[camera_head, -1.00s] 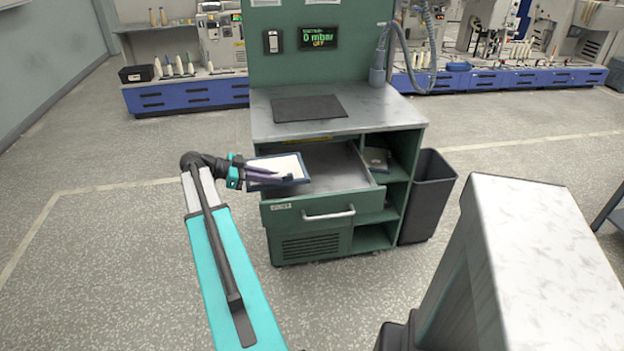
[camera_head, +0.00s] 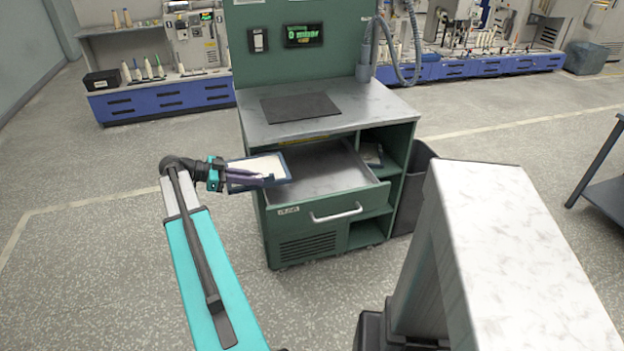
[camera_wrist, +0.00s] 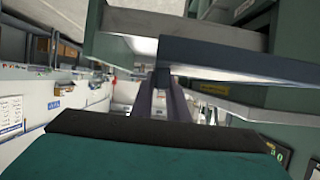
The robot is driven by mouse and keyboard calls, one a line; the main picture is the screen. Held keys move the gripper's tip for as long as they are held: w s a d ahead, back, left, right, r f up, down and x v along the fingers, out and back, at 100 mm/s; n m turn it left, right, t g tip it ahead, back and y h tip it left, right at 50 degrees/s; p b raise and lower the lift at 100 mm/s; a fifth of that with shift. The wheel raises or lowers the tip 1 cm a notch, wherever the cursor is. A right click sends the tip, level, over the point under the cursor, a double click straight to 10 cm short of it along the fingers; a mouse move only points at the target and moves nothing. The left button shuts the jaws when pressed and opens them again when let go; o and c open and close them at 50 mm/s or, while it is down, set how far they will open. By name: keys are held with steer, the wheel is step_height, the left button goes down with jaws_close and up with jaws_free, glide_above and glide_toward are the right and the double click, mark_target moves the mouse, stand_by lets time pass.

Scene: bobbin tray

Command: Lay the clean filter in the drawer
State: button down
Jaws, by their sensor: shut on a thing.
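My gripper (camera_head: 262,178) is shut on the filter (camera_head: 258,166), a flat white panel with a dark blue frame. The filter is held roughly level at the left side of the open drawer (camera_head: 372,196), above its left edge. In the wrist view the filter's blue frame (camera_wrist: 240,60) runs across from the fingers (camera_wrist: 172,100) to the right. The drawer is pulled out of the green cabinet, and its grey floor shows bare where the filter does not cover it. The left part of the drawer is hidden by the filter.
The cabinet's worktop (camera_head: 350,112) holds a dark mat (camera_head: 300,107). Another framed panel (camera_head: 371,154) lies on the open shelf right of the drawer. A dark bin (camera_head: 412,190) stands beside the cabinet. Open floor lies to the left.

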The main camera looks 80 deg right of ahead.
steer(key=p, duration=0.3)
glide_above(308, 194)
step_height(308, 194, down, 2)
steer(key=shift+w+d+f+p, duration=0.1)
steer(key=shift+f+p, duration=0.1)
steer(key=shift+p, duration=0.1)
steer(key=shift+f, duration=0.55)
steer(key=shift+f, duration=0.1)
steer(key=shift+f+p, duration=0.45)
steer(key=shift+f, duration=1.2)
